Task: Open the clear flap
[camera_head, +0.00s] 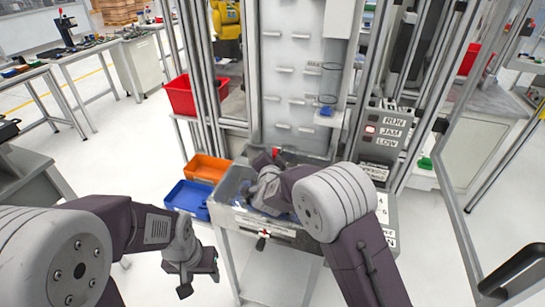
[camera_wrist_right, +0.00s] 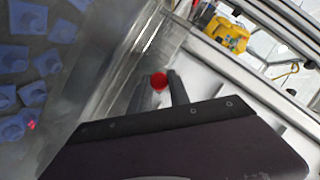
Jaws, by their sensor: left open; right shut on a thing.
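The clear flap (camera_wrist_right: 112,62) shows in the right wrist view as a see-through panel beside several blue parts; its exact edges are hard to tell. A red knob (camera_wrist_right: 159,80) sits between the fingers of my right gripper (camera_wrist_right: 159,90), which is shut on it. In the head view the red knob (camera_head: 276,152) shows at the back of the metal bin (camera_head: 224,216), with my right gripper (camera_head: 268,160) beside it. My right arm hides much of the bin and flap. My left gripper (camera_head: 201,284) is open and empty, low and left of the bin.
An orange bin (camera_head: 207,167) and a blue bin (camera_head: 187,198) stand left of the metal bin. A red bin (camera_head: 181,97) is further back. Metal posts and a panel labelled RUN, JAM, LOW (camera_head: 385,133) stand around the station. A framed door (camera_head: 466,237) is at the right.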

